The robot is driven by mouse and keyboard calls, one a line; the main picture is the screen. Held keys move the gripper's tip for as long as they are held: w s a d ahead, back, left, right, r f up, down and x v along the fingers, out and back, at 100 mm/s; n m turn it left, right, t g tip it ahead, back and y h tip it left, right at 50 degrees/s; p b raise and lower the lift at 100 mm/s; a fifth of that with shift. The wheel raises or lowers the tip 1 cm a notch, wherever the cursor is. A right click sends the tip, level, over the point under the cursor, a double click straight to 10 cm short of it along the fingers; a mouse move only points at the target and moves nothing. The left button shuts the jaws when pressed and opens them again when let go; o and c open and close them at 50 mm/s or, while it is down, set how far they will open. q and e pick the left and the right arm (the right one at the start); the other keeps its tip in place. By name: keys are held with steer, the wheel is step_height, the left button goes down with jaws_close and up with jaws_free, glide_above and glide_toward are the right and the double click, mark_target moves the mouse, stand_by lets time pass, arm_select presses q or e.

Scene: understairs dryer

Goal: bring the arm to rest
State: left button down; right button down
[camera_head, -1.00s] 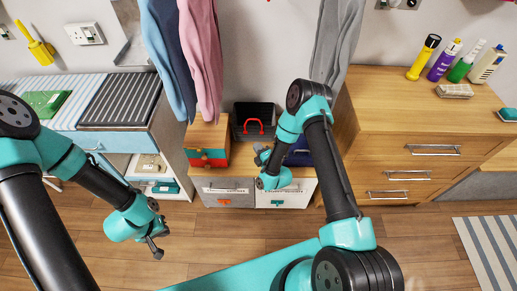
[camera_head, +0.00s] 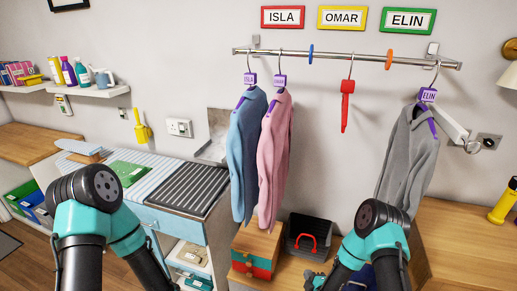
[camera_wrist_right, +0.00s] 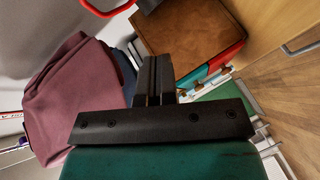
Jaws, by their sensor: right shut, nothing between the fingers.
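My right arm (camera_head: 368,250) rises from the bottom edge of the head view, bent at the elbow. Its gripper (camera_head: 313,281) shows only in part at the bottom edge, in front of the black open box. In the right wrist view the dark fingers (camera_wrist_right: 153,78) are together with nothing between them. My left arm (camera_head: 88,215) shows only its elbow and nearby links at the lower left; its gripper is out of view.
A wooden box (camera_head: 257,250) and a black box with a red handle (camera_head: 308,236) stand close to the right gripper. Blue (camera_head: 245,150) and pink (camera_head: 273,155) garments and a grey one (camera_head: 408,160) hang from the rail (camera_head: 340,56). A wooden cabinet (camera_head: 465,240) stands at right.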

steer(key=s+r+m+g, duration=0.2)
steer(key=s+m+g, duration=0.4)
steer(key=s+m, duration=0.3)
steer(key=s+d+r+m+g, duration=0.1)
steer(key=s+m+g, duration=0.6)
steer(key=s, duration=0.7)
steer(key=shift+s+d+r+m, duration=0.2)
steer(key=shift+r+m, duration=0.35)
steer(key=shift+m, duration=0.65)
